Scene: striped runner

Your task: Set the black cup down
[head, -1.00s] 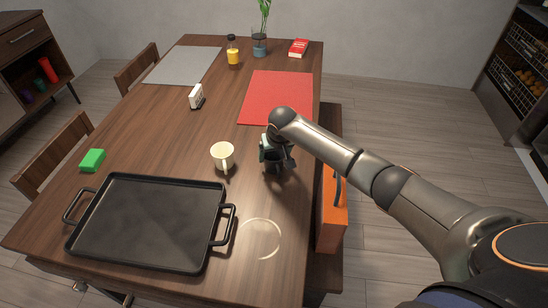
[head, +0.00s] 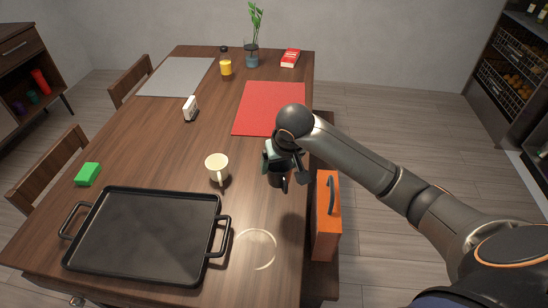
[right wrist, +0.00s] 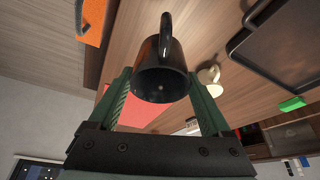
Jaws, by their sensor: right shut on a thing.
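My right gripper (head: 277,160) is shut on the black cup (head: 279,179) near the right edge of the wooden table (head: 150,140). In the right wrist view, the black cup (right wrist: 160,75) sits between the two green fingers, with its handle pointing to the top of the picture. The gripper hides part of the cup in the head view, and I cannot tell whether it touches the table. My left gripper is not in view.
A cream cup (head: 217,166) stands left of the black cup. A black tray (head: 145,235) lies at the front left, and a pale ring mark (head: 256,248) is on bare wood beside it. A red mat (head: 270,108) lies beyond. An orange case (head: 327,220) stands beside the table.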

